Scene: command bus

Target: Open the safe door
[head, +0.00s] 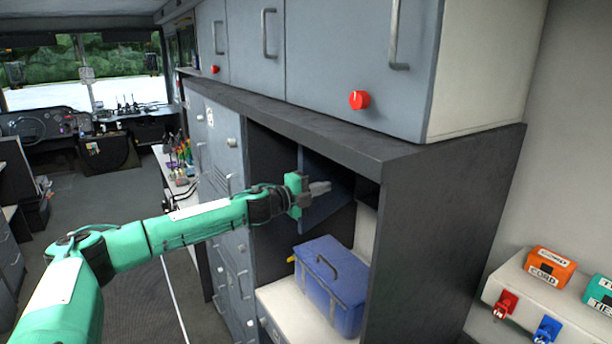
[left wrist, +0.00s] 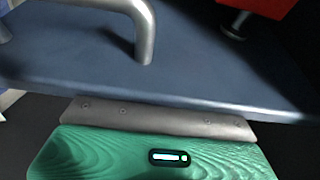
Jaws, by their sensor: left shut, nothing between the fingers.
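A dark blue panel (head: 322,210), which looks like the safe door, stands at an angle inside the open bay of the cabinet. A dark opening shows to its right. My left gripper (head: 320,188) is shut and empty in front of this panel, with its fingers pointing right. I cannot tell whether it touches the panel. In the left wrist view, a blue-grey surface with a metal bar handle (left wrist: 147,30) lies beyond the green gripper body, with a red part (left wrist: 262,6) at the upper right. My right gripper is not in view.
A blue toolbox (head: 322,290) sits on a white shelf below the gripper. Overhead grey cupboards (head: 340,70) with red knobs hang above the bay. A dark side wall (head: 440,230) bounds it on the right. The aisle floor (head: 140,220) at left is clear.

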